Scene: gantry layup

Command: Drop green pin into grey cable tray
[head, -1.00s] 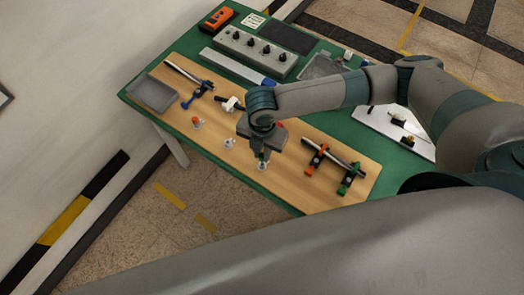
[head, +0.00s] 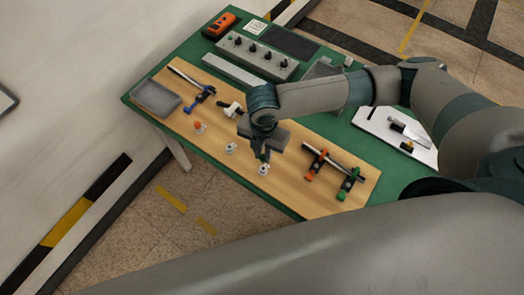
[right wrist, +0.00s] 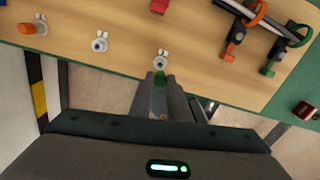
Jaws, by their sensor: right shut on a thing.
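The green pin (right wrist: 160,79) is between the fingers of my right gripper (right wrist: 167,88). In the head view my right gripper (head: 265,153) is over the front edge of the wooden board. The pin is just above the rightmost of the white pin holders (head: 264,169), apparently clear of it; this holder also shows in the right wrist view (right wrist: 160,61). A shallow grey tray (head: 157,98), seemingly the cable tray, lies at the board's far left end. It looks empty. My left gripper is not in view.
An orange pin (head: 199,126) stands in the leftmost holder; the middle holder (head: 231,148) looks empty. Bars with blue, orange (head: 311,173) and green (head: 348,184) clamps lie on the board. A knobbed grey box (head: 257,54) stands behind. Another grey tray (head: 322,68) is partly hidden.

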